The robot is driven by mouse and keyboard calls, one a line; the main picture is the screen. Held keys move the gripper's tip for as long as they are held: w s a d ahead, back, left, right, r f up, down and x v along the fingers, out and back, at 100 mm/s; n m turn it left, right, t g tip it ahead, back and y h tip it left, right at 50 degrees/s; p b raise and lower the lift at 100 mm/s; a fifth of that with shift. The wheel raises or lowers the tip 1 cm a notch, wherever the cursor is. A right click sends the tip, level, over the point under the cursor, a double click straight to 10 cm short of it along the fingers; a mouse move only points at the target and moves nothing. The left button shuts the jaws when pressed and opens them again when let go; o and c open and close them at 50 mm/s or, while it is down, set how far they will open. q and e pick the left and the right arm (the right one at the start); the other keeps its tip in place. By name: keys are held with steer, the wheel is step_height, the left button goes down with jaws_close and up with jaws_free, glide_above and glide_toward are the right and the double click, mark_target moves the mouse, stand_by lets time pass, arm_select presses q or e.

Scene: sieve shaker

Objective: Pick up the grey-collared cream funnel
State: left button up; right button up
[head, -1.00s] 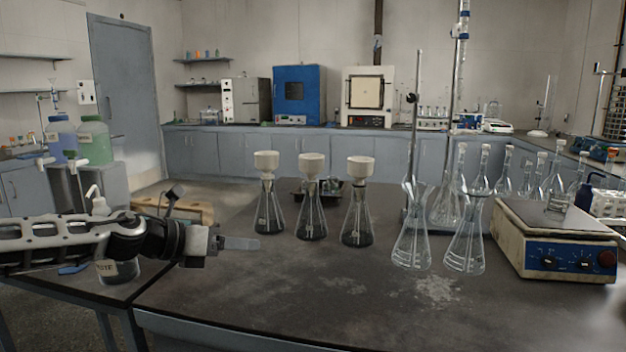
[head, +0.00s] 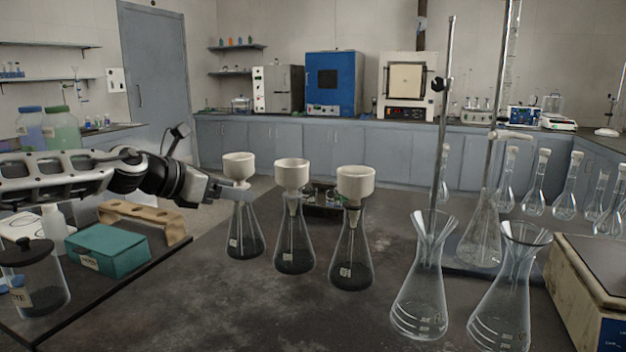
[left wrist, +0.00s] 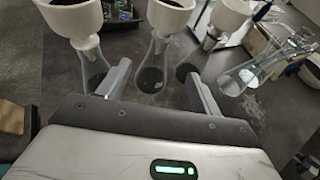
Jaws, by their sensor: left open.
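Three cream funnels stand upright in dark-bottomed conical flasks: a left one (head: 238,167), a middle one (head: 292,175) and a right one (head: 355,184). The left funnel (left wrist: 72,18) and right funnel (left wrist: 230,18) show to either side.
Two clear conical flasks (head: 420,290) stand to the right, before a stand with a tall rod. A hotplate (head: 590,275) is at the far right. A teal box (head: 107,250) and a lidded jar (head: 35,280) lie left. The front bench middle is clear.

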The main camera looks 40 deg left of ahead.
arm_select(q)
steer(key=p, duration=0.4)
glide_toward(286, 199)
steer(key=w, duration=0.2)
steer(key=p+x, duration=0.2)
steer(key=x, duration=0.1)
steer(key=shift+s+f, duration=0.1)
steer(key=shift+f, duration=0.2)
steer(key=shift+p+x, duration=0.55)
steer(key=shift+x, duration=0.3)
steer(key=p+x, duration=0.1)
steer(key=x, duration=0.2)
steer(key=shift+w+f, duration=0.2)
steer(key=shift+w, duration=0.05)
steer(key=shift+w+f, duration=0.2)
steer(key=shift+w, duration=0.1)
arm_select(e)
steer(key=shift+s+d+r+g+h, duration=0.25)
steer(key=shift+s+r, duration=0.15)
steer(key=shift+r, duration=0.25)
steer(key=shift+s+d+r+g+h, duration=0.15)
steer(key=shift+s+d+r+g, duration=0.15)
steer(key=shift+r, duration=0.3)
steer(key=shift+a, duration=0.1)
arm_select(q)
steer(key=c, duration=1.1)
arm_select(e)
steer(key=shift+r, duration=0.1)
